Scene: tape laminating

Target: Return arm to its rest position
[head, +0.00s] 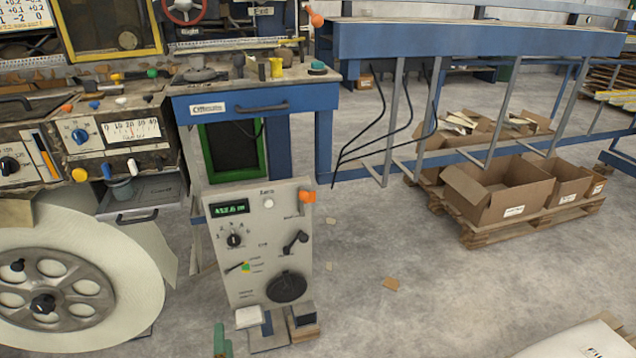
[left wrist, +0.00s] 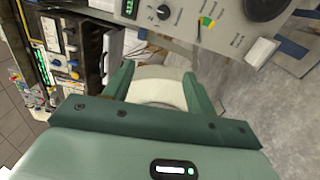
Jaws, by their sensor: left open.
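My left gripper (left wrist: 157,72) shows in the left wrist view with two green fingers spread apart and nothing held between them. Behind the gap lies part of the large white tape roll (left wrist: 158,90). In the head view only a small green part of the left gripper (head: 220,341) shows at the bottom edge, just left of the foot of the grey control panel. The large tape roll (head: 125,290) hangs on its grey hub (head: 55,298) at the lower left. My right gripper is in neither view.
The control panel (head: 262,250) with knobs and a green display stands close beside the left gripper. A blue bench (head: 250,105) is behind it. Cardboard boxes (head: 495,190) sit on a pallet at right. The grey floor (head: 430,285) between is mostly clear.

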